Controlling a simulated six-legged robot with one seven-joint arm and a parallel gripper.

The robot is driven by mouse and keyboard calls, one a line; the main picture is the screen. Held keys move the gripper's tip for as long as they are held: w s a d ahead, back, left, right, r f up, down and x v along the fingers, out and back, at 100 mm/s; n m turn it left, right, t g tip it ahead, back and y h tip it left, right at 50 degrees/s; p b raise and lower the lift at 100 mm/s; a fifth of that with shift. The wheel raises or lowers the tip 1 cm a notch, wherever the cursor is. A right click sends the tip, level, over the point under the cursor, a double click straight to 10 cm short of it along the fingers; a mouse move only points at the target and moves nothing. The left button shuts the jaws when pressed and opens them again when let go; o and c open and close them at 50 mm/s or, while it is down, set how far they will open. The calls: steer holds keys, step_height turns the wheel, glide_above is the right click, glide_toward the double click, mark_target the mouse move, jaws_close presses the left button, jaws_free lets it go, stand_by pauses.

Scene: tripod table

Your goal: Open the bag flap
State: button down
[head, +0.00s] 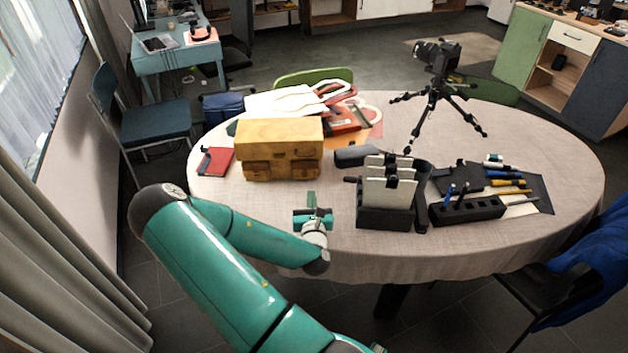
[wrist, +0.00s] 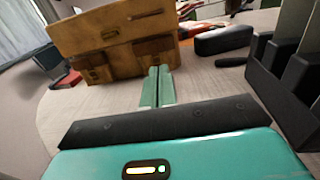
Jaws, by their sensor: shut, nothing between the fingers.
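The tan leather bag (head: 283,172) stands upright on the round table, left of its middle. Its flap (head: 279,133) covers the upper front, above two front pockets. In the wrist view the flap (wrist: 110,32) shows a small metal clasp, and its lower edge overhangs the bag body (wrist: 125,60). How far the flap stands off the body I cannot tell. My gripper (head: 312,200) is in front of the bag's lower right, over the table's near part. In the wrist view my gripper (wrist: 158,72) has its green fingers together and empty, pointing at the bag, seemingly apart from it.
A black organizer (head: 385,217) with pale panels stands close on the right. A dark case (head: 358,156) lies behind it. A red notebook (head: 217,161) lies left of the bag; papers (head: 290,100) lie behind. A camera tripod (head: 435,95) stands farther back. Bare cloth lies front left.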

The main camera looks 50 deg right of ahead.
glide_toward(309, 153)
steer(key=d+f, duration=0.1)
steer(key=w+f, duration=0.1)
steer(key=w+d+f, duration=0.1)
steer(key=f, duration=0.1)
steer(key=shift+d, duration=0.3)
steer(key=shift+w+d+r, duration=0.15)
steer(key=shift+r, duration=0.8)
steer(key=shift+w+d+r, duration=0.1)
steer(key=shift+d+r, duration=0.05)
steer(key=shift+r, duration=0.8)
steer(key=shift+r, duration=0.1)
